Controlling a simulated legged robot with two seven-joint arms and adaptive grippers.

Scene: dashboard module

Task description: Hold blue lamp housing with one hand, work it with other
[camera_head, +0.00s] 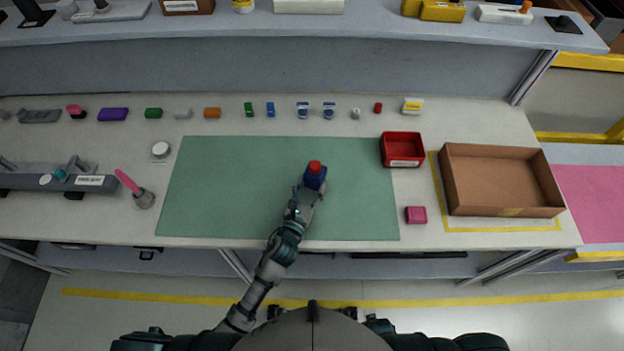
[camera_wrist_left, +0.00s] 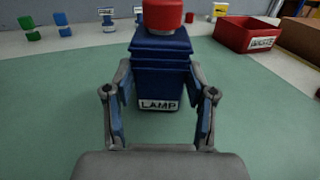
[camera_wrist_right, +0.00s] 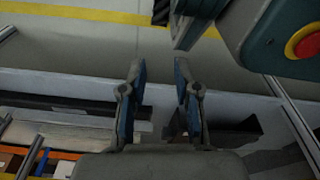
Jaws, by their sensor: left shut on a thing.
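The blue lamp housing (camera_head: 314,179) stands on the green mat (camera_head: 220,190), right of the mat's middle, with a red cap (camera_head: 315,166) on its top. In the left wrist view the housing (camera_wrist_left: 160,75) is upright and carries a white "LAMP" label. The red cap (camera_wrist_left: 163,14) is cut off by the top edge there. My left gripper (camera_head: 308,190) is shut on the housing, with one finger on each side of it. My right gripper (camera_wrist_right: 160,85) shows only in its own wrist view, its two fingers apart and nothing between them, away from the housing.
A red bin (camera_head: 402,150) stands at the mat's right edge. A cardboard tray (camera_head: 500,208) and a pink block (camera_head: 415,215) are further right. Several small coloured parts line the back of the table. A grey fixture (camera_head: 40,182) is at the left. The mat around the housing is clear.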

